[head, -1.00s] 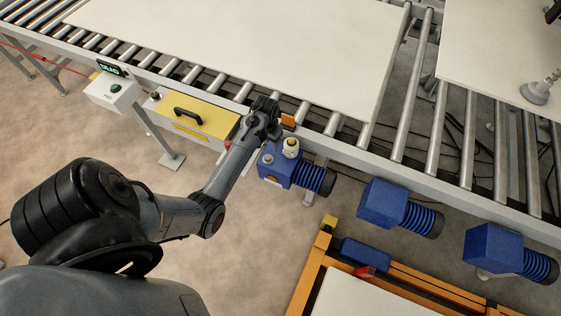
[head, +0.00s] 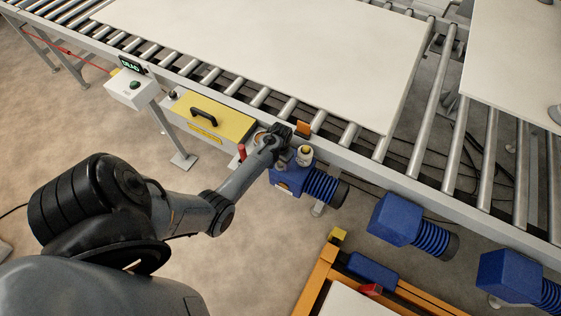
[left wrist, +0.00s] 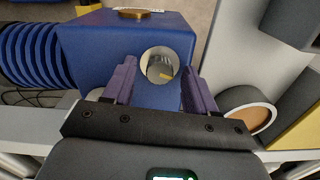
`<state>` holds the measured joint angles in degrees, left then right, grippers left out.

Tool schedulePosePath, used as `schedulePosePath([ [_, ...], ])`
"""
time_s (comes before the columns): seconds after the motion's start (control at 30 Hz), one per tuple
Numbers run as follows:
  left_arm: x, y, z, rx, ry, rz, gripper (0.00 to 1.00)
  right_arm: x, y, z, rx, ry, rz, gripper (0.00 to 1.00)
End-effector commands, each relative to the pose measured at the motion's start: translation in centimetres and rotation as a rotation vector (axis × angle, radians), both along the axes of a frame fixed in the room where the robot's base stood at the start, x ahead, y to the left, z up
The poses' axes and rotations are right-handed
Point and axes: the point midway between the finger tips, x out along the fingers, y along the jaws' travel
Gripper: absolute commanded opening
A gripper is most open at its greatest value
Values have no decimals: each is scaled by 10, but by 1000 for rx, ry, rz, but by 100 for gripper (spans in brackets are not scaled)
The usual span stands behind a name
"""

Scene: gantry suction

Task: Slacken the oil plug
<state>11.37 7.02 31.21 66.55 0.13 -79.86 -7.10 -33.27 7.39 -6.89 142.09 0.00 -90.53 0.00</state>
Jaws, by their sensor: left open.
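A blue gearbox (head: 289,180) with a ribbed blue motor hangs under the conveyor's near edge. A white cylinder with a brownish top (head: 304,155) stands on it. My left gripper (head: 287,153) is over the gearbox's left part, its fingertips mostly hidden in the head view. In the left wrist view the gearbox (left wrist: 95,45) is close. A silver-rimmed round fitting (left wrist: 160,66) with a yellow mark lies between the open purple fingers (left wrist: 160,92), with gaps at both sides. A brass disc (left wrist: 131,13) shows beyond it. I cannot tell for certain which fitting is the oil plug.
A yellow-lidded box (head: 212,118) and a grey control box reading DEAD (head: 134,88) sit left along the conveyor. More blue drive units (head: 395,220) hang to the right. An orange frame (head: 325,278) stands in front. A copper-faced round part (left wrist: 253,118) is beside the right finger.

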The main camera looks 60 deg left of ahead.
Motion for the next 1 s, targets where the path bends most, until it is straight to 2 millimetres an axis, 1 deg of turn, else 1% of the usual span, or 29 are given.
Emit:
schedulePosePath([
  [0.2, 0, 0, 0, 0, 0, 0, 57, 0, 1, 0, 4, 0, -3, 43],
  [0.57, 0, 0, 0, 0, 0, 0, 2, 1, 3, 1, 11, -1, -8, 43],
  [0.77, 0, 0, 1, 0, 1, 14, 1, 1, 3, 3, 12, -1, -8, 43],
  [1.0, 0, -1, 3, -2, 2, 108, 1, 1, 3, 17, 11, -1, -7, 43],
])
